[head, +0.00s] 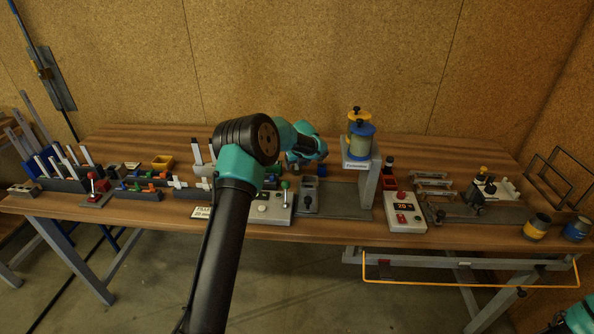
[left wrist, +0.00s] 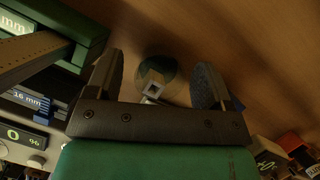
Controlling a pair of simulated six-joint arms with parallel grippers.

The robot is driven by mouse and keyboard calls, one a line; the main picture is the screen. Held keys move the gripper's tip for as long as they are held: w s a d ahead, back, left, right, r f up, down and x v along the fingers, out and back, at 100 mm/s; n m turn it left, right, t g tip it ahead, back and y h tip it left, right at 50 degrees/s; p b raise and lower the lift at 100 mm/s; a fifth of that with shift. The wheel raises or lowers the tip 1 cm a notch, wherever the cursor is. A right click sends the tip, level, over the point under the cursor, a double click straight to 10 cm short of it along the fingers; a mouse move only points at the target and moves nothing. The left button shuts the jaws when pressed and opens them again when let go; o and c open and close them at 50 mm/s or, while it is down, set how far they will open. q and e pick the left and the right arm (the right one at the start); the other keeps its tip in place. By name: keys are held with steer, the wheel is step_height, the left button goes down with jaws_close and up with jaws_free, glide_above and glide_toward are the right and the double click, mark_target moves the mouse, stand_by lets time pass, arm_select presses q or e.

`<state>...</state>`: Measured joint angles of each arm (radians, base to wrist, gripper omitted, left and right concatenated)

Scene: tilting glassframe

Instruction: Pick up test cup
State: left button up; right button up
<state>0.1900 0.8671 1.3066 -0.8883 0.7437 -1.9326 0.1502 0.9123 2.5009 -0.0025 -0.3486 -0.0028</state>
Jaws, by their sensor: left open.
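My left gripper (head: 300,163) is over the middle of the bench in the head view, small and partly hidden by my own arm. In the left wrist view its two fingers (left wrist: 160,85) are apart, with nothing clamped between them. A round, dark greenish thing with a small square grey piece (left wrist: 153,88) shows beyond the gap between the fingers. I cannot tell whether it is the test cup. Two dark cups, one yellow-banded (head: 536,227) and one blue-banded (head: 576,229), stand at the bench's right end, far from the gripper. My right gripper is not in view.
A grey stand (head: 370,181) carrying yellow and blue canisters (head: 361,142) rises just right of the gripper. Racks and coloured blocks crowd the left. A green block (left wrist: 85,42) is close beside the fingers.

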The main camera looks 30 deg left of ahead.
arm_select(q)
steer(key=shift+c, duration=0.3)
steer(key=c, duration=1)
steer(key=shift+r, duration=0.1)
step_height(320, 180, up, 28)
steer(key=shift+f, duration=0.1)
stand_by(0.3)
